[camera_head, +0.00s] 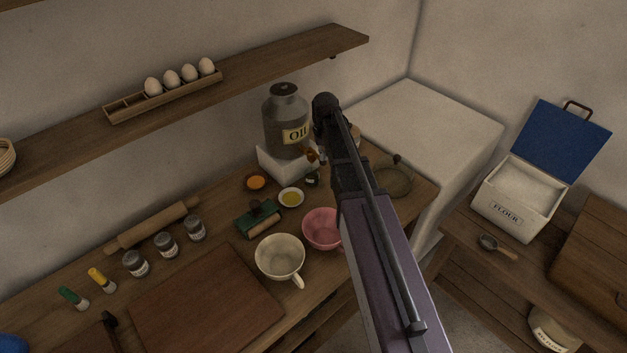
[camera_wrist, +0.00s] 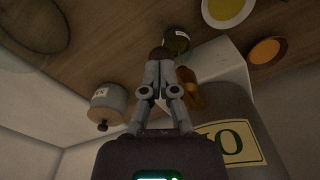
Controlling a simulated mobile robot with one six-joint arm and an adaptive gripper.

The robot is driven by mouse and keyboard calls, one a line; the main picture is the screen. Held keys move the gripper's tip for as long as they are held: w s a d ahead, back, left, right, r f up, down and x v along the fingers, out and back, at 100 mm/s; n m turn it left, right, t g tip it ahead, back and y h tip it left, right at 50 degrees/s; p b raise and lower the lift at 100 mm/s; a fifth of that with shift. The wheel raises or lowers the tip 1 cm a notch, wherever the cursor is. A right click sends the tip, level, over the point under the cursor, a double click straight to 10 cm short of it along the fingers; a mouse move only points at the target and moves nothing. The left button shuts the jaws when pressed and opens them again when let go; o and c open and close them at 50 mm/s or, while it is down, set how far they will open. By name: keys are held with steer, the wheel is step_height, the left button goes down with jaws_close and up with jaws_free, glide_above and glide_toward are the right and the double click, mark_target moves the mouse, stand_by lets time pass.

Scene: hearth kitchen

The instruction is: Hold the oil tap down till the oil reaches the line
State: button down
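The grey oil can (camera_head: 285,125), with an OIL label, stands on a white block above the worktop. Its amber-brown tap (camera_head: 312,155) sticks out at the lower right. In the wrist view the tap (camera_wrist: 188,92) shows just right of my fingers, and I cannot tell whether they touch it. A small dark labelled vessel (camera_head: 312,179) stands below the tap; it also shows in the wrist view (camera_wrist: 176,42), beyond the fingertips. Its oil level and any line cannot be made out. My gripper (camera_wrist: 161,56) points down beside the can, its fingertips together with nothing visible between them.
A dish of yellow liquid (camera_head: 291,198), an orange dish (camera_head: 256,182), a pink bowl (camera_head: 322,228) and a cream cup (camera_head: 281,258) stand close by. A lidded grey pot (camera_wrist: 107,104) is left of my fingers in the wrist view. A shelf (camera_head: 250,68) hangs above.

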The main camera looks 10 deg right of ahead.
steer(key=shift+r, duration=0.1)
stand_by(0.4)
step_height(320, 180, up, 7)
steer(key=p, duration=0.7)
stand_by(1.0)
steer(key=s+a+f+b, duration=0.1)
steer(key=s+f+b, duration=0.2)
steer(key=s, duration=0.7)
steer(key=s+a+f+b, duration=0.1)
steer(key=s+f+b, duration=0.2)
steer(key=s, duration=0.8)
steer(key=shift+s+f+b, duration=0.15)
steer(key=shift+f+b, duration=0.15)
steer(key=shift+f, duration=0.1)
